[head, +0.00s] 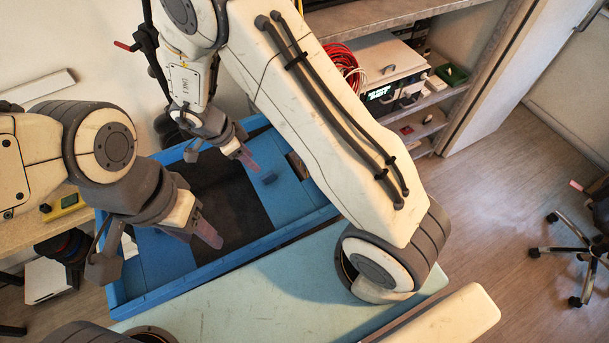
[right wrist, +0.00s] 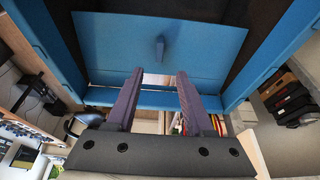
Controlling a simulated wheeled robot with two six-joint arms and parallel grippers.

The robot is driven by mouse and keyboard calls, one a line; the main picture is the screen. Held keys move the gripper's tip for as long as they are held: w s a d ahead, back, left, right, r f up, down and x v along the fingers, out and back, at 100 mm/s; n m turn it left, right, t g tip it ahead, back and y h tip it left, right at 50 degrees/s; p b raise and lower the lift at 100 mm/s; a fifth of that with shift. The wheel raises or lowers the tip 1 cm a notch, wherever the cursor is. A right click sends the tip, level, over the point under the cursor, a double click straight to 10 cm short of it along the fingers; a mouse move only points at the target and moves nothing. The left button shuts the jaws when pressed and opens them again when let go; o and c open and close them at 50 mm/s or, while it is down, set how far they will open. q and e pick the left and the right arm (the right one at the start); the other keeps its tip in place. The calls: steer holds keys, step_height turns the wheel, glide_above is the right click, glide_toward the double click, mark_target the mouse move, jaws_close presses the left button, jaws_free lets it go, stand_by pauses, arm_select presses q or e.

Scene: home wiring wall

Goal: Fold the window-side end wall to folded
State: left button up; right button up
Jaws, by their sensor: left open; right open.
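A blue crate (head: 215,268) with a dark floor (head: 222,205) stands below my arms. A blue end panel (head: 262,165) with a small tab (head: 268,178) is at its right end. A second blue panel (head: 165,262) is at its left end, partly behind my left gripper. Both look flat or nearly so; their exact tilt is unclear. My right gripper (head: 220,158) is open and empty above the crate's far side. The right wrist view shows a panel (right wrist: 115,50) with a tab (right wrist: 160,48) beyond its fingers, apart from them. My left gripper (head: 158,250) is open above the left panel.
A pale green tabletop (head: 260,285) lies along the crate's near side. A shelf unit (head: 440,95) with red cable (head: 345,62) and equipment stands at the upper right. A wooden bench (head: 40,232) is at left. Open floor lies at right, with a chair (head: 580,255).

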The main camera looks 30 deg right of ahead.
steer(key=a+r+p, duration=0.1)
steer(key=a+r, duration=0.3)
steer(key=r, duration=0.1)
stand_by(0.5)
stand_by(0.4)
